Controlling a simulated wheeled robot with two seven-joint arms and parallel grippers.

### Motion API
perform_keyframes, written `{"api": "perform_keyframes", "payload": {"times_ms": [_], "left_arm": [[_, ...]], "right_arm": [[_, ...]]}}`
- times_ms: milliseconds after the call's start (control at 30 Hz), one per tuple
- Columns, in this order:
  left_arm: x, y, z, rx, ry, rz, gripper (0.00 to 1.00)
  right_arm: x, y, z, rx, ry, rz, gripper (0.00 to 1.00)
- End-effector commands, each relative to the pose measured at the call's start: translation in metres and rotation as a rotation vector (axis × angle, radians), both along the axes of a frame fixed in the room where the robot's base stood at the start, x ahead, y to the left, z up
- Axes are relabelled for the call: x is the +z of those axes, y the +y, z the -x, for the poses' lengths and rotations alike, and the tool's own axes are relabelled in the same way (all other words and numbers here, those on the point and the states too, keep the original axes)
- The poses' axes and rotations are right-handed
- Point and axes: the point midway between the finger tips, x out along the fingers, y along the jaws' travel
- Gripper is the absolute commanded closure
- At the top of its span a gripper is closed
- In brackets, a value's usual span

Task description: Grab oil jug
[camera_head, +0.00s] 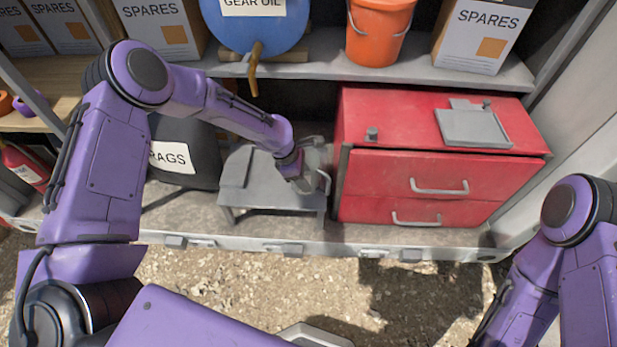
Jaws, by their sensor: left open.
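My left arm reaches in from the left over the ground to the lower shelf. Its gripper (318,184) is open above the right side of a small grey step stool (262,190), beside the red drawer cabinet. I cannot clearly make out an oil jug; a small greyish shape near the gripper is too small to tell from the gripper itself. A blue drum (255,28) labelled GEAR OIL, with a brass tap, lies on the upper shelf. My right arm shows at the lower right, but its gripper is out of view.
The red drawer cabinet (430,175) stands right of the gripper, with a grey tray (472,128) on top. A dark RAGS bag (190,140) is left of the stool. An orange bucket (377,30) and SPARES boxes (482,32) stand above. The shelf (455,72) limits height.

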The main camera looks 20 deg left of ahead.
Motion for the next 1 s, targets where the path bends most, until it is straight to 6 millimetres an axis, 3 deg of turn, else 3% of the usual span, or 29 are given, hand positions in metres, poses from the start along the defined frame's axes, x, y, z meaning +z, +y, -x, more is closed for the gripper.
{"api": "perform_keyframes", "payload": {"times_ms": [67,167,200,533,667,767,1000], "left_arm": [[0.0,0.0,0.0,-0.001,0.001,0.0,0.62],[0.0,0.0,0.0,-0.001,0.001,0.0,0.94],[0.0,0.0,0.0,-0.001,0.001,-0.001,1.0],[0.001,0.0,0.0,-0.001,0.001,-0.001,1.0],[0.012,-0.001,0.0,-0.004,-0.001,-0.001,1.0],[0.031,-0.001,-0.001,-0.003,-0.004,-0.002,1.0],[0.097,-0.002,0.053,-0.002,-0.003,-0.001,1.0]], "right_arm": [[0.0,0.0,0.0,0.0,0.0,0.0,0.57],[0.0,0.0,0.0,0.0,0.0,0.0,0.57],[0.0,0.0,0.0,0.0,0.0,0.0,0.57],[0.0,0.0,0.0,0.0,0.0,0.0,0.57],[-0.003,0.0,0.0,0.0,0.0,0.0,0.57],[-0.006,0.0,0.0,0.0,0.0,0.0,0.57],[-0.001,0.0,0.0,0.0,0.0,0.0,0.57]]}}
